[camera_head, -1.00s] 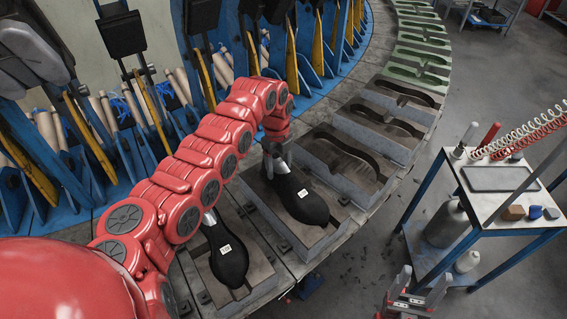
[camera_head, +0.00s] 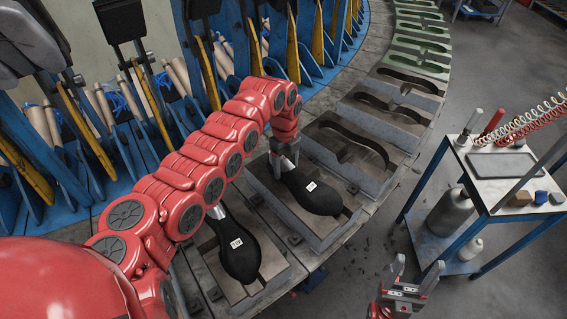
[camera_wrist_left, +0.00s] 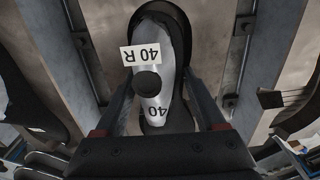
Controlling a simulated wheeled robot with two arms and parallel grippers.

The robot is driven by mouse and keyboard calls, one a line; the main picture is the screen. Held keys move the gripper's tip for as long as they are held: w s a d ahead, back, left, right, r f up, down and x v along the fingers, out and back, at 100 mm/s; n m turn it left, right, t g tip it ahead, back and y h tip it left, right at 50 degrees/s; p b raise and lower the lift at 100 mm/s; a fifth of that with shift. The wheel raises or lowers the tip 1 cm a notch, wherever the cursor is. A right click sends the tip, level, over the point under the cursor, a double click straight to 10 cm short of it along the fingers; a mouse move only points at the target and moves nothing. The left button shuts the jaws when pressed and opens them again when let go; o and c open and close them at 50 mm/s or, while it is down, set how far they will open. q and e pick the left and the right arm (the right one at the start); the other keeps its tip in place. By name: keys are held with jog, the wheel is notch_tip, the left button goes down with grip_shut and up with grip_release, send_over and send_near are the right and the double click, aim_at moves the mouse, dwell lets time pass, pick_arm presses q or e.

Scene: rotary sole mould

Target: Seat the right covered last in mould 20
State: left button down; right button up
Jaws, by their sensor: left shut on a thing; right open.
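My left gripper (camera_head: 279,163) is shut on the black-covered right last (camera_head: 322,199), which carries a small white label. In the left wrist view this last (camera_wrist_left: 176,72) shows a grey upper part marked "40 R" between the two fingers. It lies lengthwise over the cavity of a grey mould (camera_head: 306,228); I cannot tell if it is fully down in it. No mould number is readable. Another black last (camera_head: 238,255) with a white label lies in the neighbouring mould, nearer me. My right gripper (camera_head: 403,282) is open and empty, away from the moulds.
Empty moulds (camera_head: 352,146) continue along the ring, with green ones (camera_head: 420,50) further back. Blue frames with yellow bars (camera_head: 207,70) stand close behind my left arm. A trolley (camera_head: 490,190) with a tray and coiled hoses stands at the right.

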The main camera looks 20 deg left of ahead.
pick_arm(q)
jog(key=shift+f, duration=0.1)
jog(key=shift+c, duration=2.1)
grip_release()
jog(key=o, duration=0.4)
jog(key=shift+w+a, duration=0.15)
jog(key=shift+w, duration=0.15)
jog(key=r, duration=0.9)
jog(key=shift+w+a+p, duration=0.15)
jog(key=shift+w+p, duration=0.1)
jog(key=shift+p, duration=0.15)
jog(key=r+p, duration=0.1)
jog(key=r, duration=0.1)
jog(key=r+p, duration=0.1)
jog(key=r, duration=0.2)
jog(key=r+p, duration=0.1)
jog(key=r, duration=0.2)
jog(key=shift+w+a+r, duration=0.1)
jog(key=shift+a+r, duration=0.05)
jog(key=shift+a, duration=0.1)
